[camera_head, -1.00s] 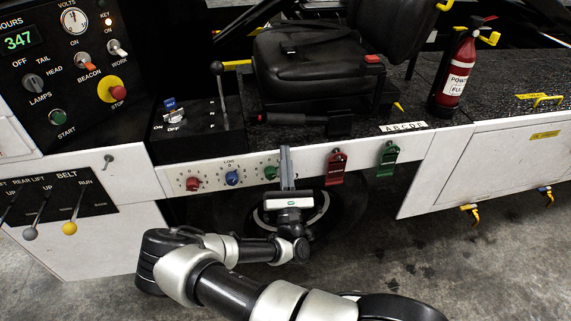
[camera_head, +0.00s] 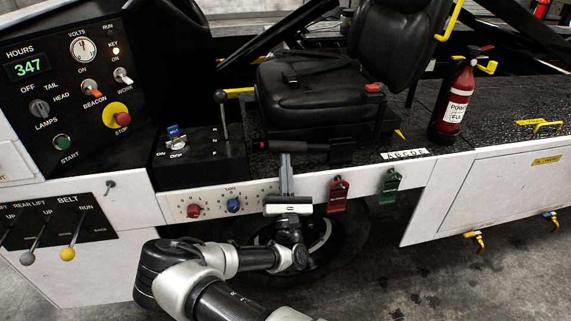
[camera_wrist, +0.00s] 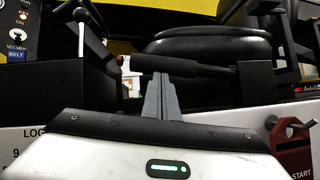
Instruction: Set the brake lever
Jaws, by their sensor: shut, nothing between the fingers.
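The brake lever appears to be the black-gripped bar with a red end (camera_head: 292,146) lying about level at the front foot of the seat. In the wrist view its black grip (camera_wrist: 180,67) runs across just beyond my fingertips, with the red end at its left. My gripper (camera_head: 285,158) is shut and empty, pointing up at the lever from in front of the white side panel. In the wrist view its fingers (camera_wrist: 161,80) stand together at or just below the grip. I cannot tell whether they touch it. The gripper body hides part of the panel below.
The black seat (camera_head: 305,85) is above the lever. A gear lever (camera_head: 224,118) stands on a black box to the left. Red (camera_head: 338,194) and green (camera_head: 390,185) tags hang at the right of my gripper. Red and blue knobs (camera_head: 233,205) are at its left.

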